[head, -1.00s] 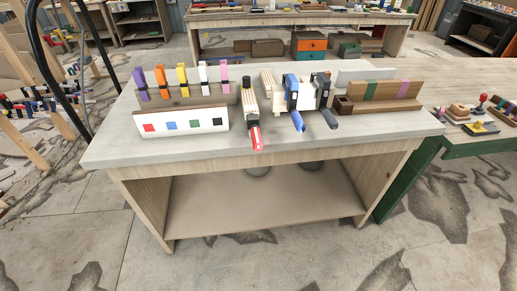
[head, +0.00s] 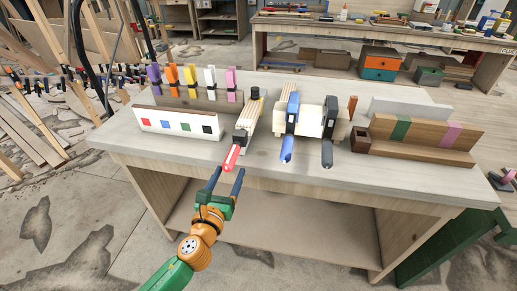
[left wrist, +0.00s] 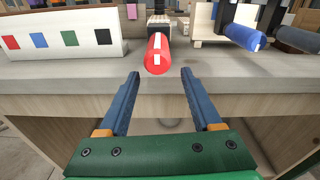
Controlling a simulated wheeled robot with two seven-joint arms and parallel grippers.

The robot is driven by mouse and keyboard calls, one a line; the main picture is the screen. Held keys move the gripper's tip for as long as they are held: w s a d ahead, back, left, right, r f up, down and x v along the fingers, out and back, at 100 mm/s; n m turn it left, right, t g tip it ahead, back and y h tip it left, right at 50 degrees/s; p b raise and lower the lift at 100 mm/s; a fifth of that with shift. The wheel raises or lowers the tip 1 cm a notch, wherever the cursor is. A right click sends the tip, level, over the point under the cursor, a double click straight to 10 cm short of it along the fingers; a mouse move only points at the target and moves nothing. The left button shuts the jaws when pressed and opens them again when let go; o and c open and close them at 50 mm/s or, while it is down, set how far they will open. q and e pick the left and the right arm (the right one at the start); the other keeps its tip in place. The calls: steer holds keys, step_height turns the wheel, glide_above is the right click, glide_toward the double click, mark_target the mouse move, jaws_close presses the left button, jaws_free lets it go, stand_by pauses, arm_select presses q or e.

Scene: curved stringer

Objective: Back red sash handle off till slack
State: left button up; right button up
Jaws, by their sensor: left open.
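The red sash handle (head: 232,158) points out over the front edge of the workbench, at the end of a dark clamp on a pale wooden piece. In the left wrist view the red handle (left wrist: 157,54), with white marks, lies just beyond and between my fingertips. My left gripper (head: 227,176) is open and empty, its two blue fingers in front of the handle; it also shows in the left wrist view (left wrist: 160,82). In the head view the fingertips come close to the handle's end; I cannot tell whether they touch. My right gripper is not in view.
A blue handle (head: 287,148) and a dark handle (head: 327,153) stick out to the right. A white board with coloured squares (head: 180,123) stands left, before a rack of coloured clamps (head: 190,92). A wooden block with green and pink bands (head: 428,132) stands right.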

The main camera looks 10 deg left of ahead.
mark_target(234, 152)
arm_select(q)
steer(key=shift+w+d+r+m+t, duration=0.2)
steer(key=shift+w+r+m, duration=0.1)
steer(key=shift+r, duration=0.3)
steer(key=shift+w+d+r+m+t, duration=0.2)
steer(key=shift+w+r+m, duration=0.1)
steer(key=shift+r, duration=0.3)
steer(key=w, duration=0.2)
steer(key=w+a, duration=0.1)
steer(key=w, duration=0.2)
steer(key=shift+w+a+f, duration=0.1)
steer(key=shift+w+f, duration=0.05)
steer(key=shift+w, duration=0.1)
steer(key=shift+w+d, duration=0.2)
steer(key=shift+s+a, duration=0.1)
steer(key=c, duration=0.7)
jaws_close()
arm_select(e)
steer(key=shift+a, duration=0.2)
